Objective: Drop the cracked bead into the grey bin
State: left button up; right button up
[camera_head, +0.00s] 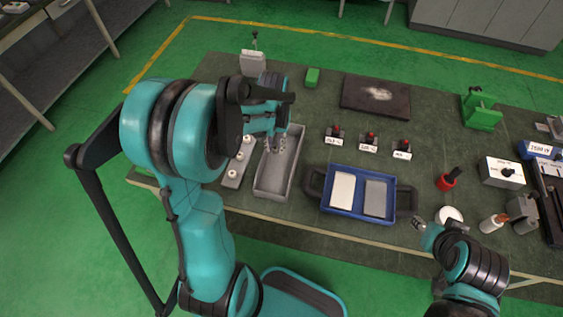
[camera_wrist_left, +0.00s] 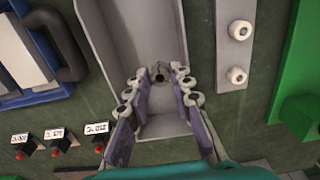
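The grey bin (camera_head: 271,186) is a long open tray on the left of the bench; it also fills the middle of the left wrist view (camera_wrist_left: 165,127). My left gripper (camera_head: 273,150) points down over the bin's far part. In the left wrist view its fingertips (camera_wrist_left: 160,76) close on a small pale bead (camera_wrist_left: 160,72) with a dark hole. The bead is above the bin floor; I cannot make out a crack. My right gripper (camera_head: 421,225) is near the front right; its finger opening is too small to judge.
A pale strip (camera_head: 230,181) with white beads (camera_wrist_left: 239,75) lies beside the bin. A blue tray (camera_head: 332,208) with two plates is to its right. Several red-knobbed labelled pieces (camera_head: 368,142) and a dark plate (camera_head: 375,96) stand farther back.

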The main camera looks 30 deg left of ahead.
pick_arm(q)
jog(key=o, duration=0.3)
notch_tip(320, 180, up, 12)
dwell(0.5)
dwell(0.3)
jog(key=s+d+f+m+t+b, duration=0.1)
jog(key=s+d+t, duration=0.1)
jog(key=s+d, duration=0.1)
jog(key=s+d+f+t, duration=0.1)
jog(key=s+d+t, duration=0.1)
jog(key=s+d, duration=0.2)
jog(key=s+d+f+m+t+b, duration=0.1)
jog(key=s+d+t, duration=0.2)
jog(key=s, duration=0.1)
jog(key=shift+d+m+b, duration=0.3)
dwell(0.5)
